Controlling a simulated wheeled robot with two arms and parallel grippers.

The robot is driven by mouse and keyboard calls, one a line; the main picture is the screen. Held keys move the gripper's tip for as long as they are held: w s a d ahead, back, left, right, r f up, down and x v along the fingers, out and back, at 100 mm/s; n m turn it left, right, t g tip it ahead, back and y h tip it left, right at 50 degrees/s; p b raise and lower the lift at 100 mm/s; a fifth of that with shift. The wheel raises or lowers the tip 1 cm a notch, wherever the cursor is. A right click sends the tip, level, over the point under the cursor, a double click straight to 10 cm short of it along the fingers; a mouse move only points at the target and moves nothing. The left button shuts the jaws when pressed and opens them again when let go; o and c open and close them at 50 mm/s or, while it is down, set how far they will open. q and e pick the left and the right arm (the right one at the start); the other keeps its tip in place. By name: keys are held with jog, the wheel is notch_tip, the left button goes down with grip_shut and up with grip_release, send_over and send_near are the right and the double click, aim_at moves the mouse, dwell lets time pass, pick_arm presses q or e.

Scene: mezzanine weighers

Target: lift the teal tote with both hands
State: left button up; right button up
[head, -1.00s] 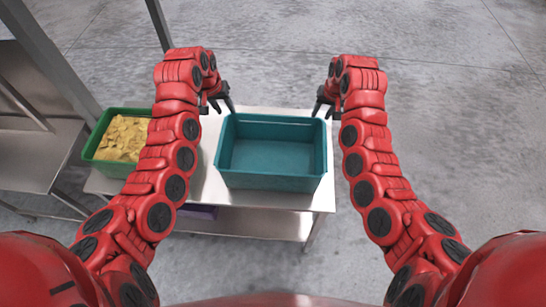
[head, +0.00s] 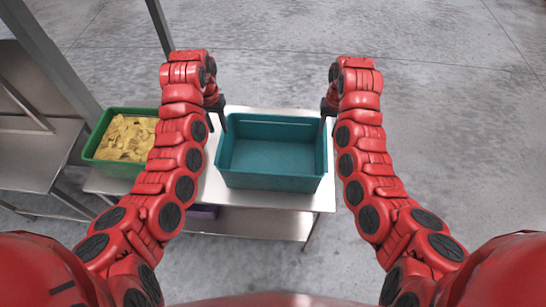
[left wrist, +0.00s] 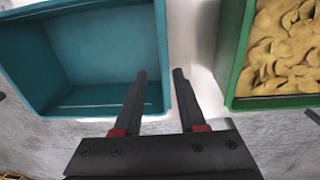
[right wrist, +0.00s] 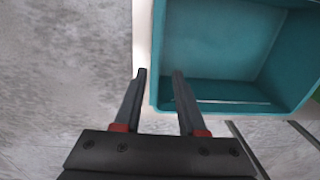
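The teal tote (head: 272,182) is an empty open box standing upright on a metal table. My left gripper (head: 222,118) is at its far left corner; in the left wrist view the left gripper (left wrist: 160,75) is open, with one finger over the tote's inside and the other outside its wall (left wrist: 161,50). My right gripper (head: 325,118) is at the far right corner. In the right wrist view the right gripper (right wrist: 158,73) is open, with its fingertips on either side of the tote's side wall (right wrist: 156,50). Whether any finger touches the tote cannot be told.
A green tote (head: 98,135) of yellow chip-like pieces (head: 127,138) stands left of the teal tote, with a narrow gap. A grey post (head: 160,25) rises behind. A purple item (head: 203,212) sits on the lower shelf. The floor beyond and right of the table is clear.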

aim_at(225, 150)
pick_arm(q)
jog(key=f, duration=1.2)
jog(key=shift+s+d+f, duration=0.1)
jog(key=shift+d+f, duration=0.1)
jog(key=shift+f, duration=0.1)
pick_arm(e)
jog(key=f, duration=1.2)
jog(key=shift+a+f, duration=0.2)
pick_arm(q)
jog(key=shift+f, duration=0.4)
pick_arm(e)
jog(key=shift+f, duration=0.45)
pick_arm(q)
jog(key=shift+c, duration=0.2)
pick_arm(e)
jog(key=shift+c, duration=0.2)
